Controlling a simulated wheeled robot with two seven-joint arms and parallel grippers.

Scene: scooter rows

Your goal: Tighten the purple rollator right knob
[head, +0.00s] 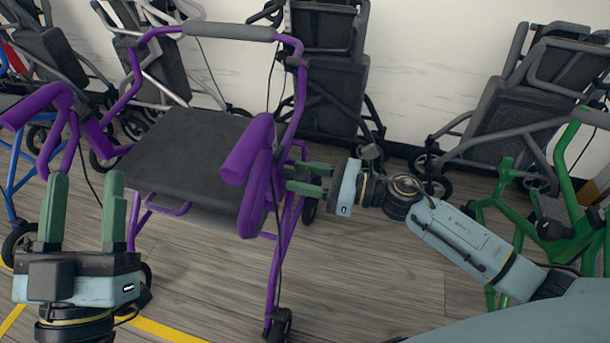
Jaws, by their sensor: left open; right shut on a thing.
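The purple rollator (291,118) stands upright in the middle left, with a dark seat (180,152) and a grey back bar. My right gripper (289,177) reaches in from the right, level, at the rollator's right upright just below the right purple handle (247,150). Its green fingers are shut on a small part there, seemingly the right knob. The knob itself is hidden by the fingers and the frame tubes. My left gripper (84,180) is at the lower left, pointing up, open and empty, in front of the rollator's left handle (38,104).
Dark folded rollators (325,75) stand along the white wall behind. A green rollator (560,222) is at the right, close to my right arm. A blue frame (14,170) is at the far left. Wooden floor with yellow lines is open in front.

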